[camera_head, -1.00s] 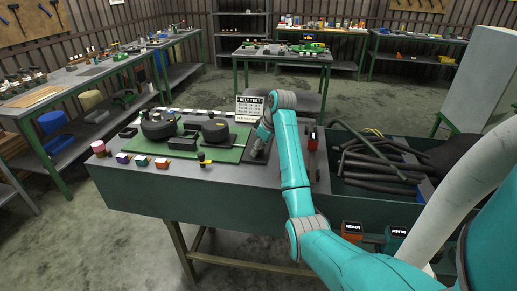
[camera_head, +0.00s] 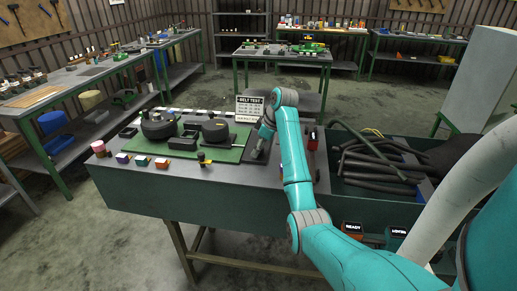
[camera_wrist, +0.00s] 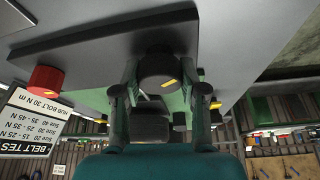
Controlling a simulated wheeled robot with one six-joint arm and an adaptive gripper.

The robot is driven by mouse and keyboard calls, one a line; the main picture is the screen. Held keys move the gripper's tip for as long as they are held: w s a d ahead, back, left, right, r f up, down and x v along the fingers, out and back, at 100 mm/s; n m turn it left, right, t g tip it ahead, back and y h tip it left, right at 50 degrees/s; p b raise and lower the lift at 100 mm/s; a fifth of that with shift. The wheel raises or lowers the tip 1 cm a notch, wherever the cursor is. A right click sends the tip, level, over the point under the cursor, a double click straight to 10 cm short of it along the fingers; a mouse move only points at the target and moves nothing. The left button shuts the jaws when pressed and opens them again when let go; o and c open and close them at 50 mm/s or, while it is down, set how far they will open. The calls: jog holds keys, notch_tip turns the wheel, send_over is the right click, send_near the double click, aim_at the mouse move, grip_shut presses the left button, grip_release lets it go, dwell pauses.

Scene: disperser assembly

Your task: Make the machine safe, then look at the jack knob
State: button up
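A dark round knob with a yellow mark (camera_wrist: 160,70) shows in the wrist view between my fingertips; whether it is the jack knob I cannot tell. My gripper (camera_wrist: 160,92) has its fingers spread, with small gaps seen beside the knob; contact is unclear. In the head view my gripper (camera_head: 258,152) is low over the bench, right of the green plate (camera_head: 225,154). A black knob with a yellow band (camera_head: 203,159) stands at the plate's front edge. A red cylinder (camera_wrist: 45,80) stands near the sign in the wrist view. A pinkish-red button (camera_head: 98,147) is at the bench's left end.
The belt test sign (camera_head: 249,108) stands behind the plate. Two black round parts, a left one (camera_head: 158,125) and a right one (camera_head: 215,131), sit on it. Small coloured blocks (camera_head: 141,160) line the front. A bin of black hoses (camera_head: 375,160) is at right.

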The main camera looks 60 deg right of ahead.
jog(key=o, duration=0.4)
